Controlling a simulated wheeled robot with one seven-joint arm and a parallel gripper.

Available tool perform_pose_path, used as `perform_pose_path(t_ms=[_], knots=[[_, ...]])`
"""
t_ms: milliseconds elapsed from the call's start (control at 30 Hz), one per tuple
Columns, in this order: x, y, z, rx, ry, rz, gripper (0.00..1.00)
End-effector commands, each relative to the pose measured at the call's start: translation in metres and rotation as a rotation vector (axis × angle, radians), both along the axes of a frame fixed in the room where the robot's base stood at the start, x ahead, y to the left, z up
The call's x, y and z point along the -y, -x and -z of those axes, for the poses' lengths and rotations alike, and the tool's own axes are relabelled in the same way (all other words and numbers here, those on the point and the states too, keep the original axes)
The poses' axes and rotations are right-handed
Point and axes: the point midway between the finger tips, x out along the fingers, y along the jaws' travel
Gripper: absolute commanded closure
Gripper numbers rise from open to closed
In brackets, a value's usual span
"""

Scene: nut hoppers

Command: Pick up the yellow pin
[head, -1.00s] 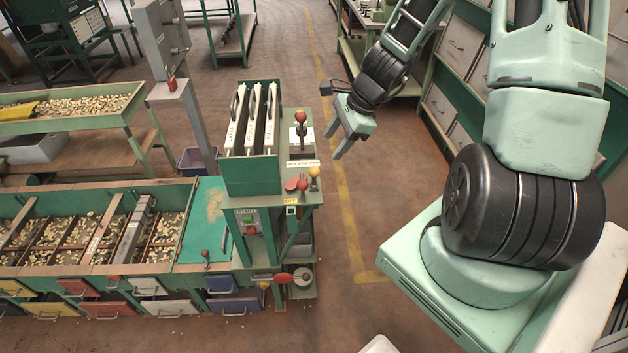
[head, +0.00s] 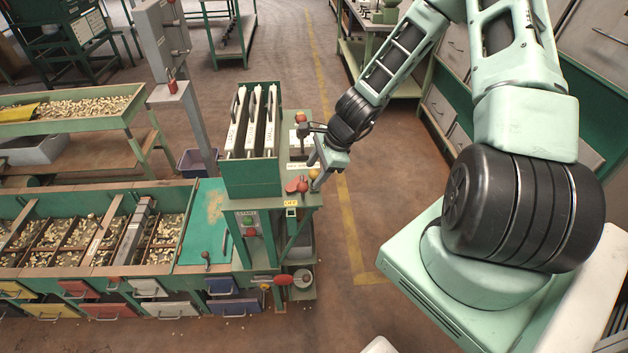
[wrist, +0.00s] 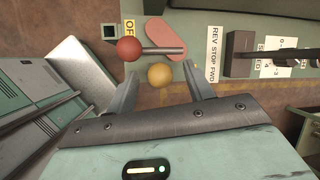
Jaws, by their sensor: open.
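The yellow pin shows its round yellow head (head: 313,171) at the right edge of the green machine's control ledge. In the wrist view the yellow head (wrist: 160,75) lies between the two spread fingers of my gripper (wrist: 160,70), with gaps on both sides. In the head view my gripper (head: 315,172) is open at the ledge, its fingers around the yellow head. I cannot tell how far down the fingers reach. The pin's shaft is hidden below its head.
A red ball knob (wrist: 129,49) on a dark rod sits close to the left finger, by a red plate (wrist: 166,38). A black lever switch (wrist: 240,52) lies to the right. The green machine (head: 250,175) carries upright white panels. Floor to the right is clear.

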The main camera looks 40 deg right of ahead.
Motion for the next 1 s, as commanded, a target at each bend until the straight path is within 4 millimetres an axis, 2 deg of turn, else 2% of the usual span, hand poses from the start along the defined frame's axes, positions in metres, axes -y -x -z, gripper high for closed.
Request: perform_pose_path(t_ms=[200, 500, 533, 600, 700, 1000], knots=[[-0.006, -0.006, 0.017, 0.0, -0.002, -0.001, 0.48], [-0.006, -0.007, 0.02, 0.0, 0.0, -0.001, 0.48], [-0.006, -0.007, 0.02, 0.0, 0.0, -0.001, 0.53], [-0.006, -0.007, 0.02, 0.0, 0.0, -0.001, 0.73], [-0.006, -0.007, 0.02, 0.0, 0.0, -0.001, 0.95], [-0.006, -0.007, 0.019, 0.0, 0.0, -0.001, 0.96]])
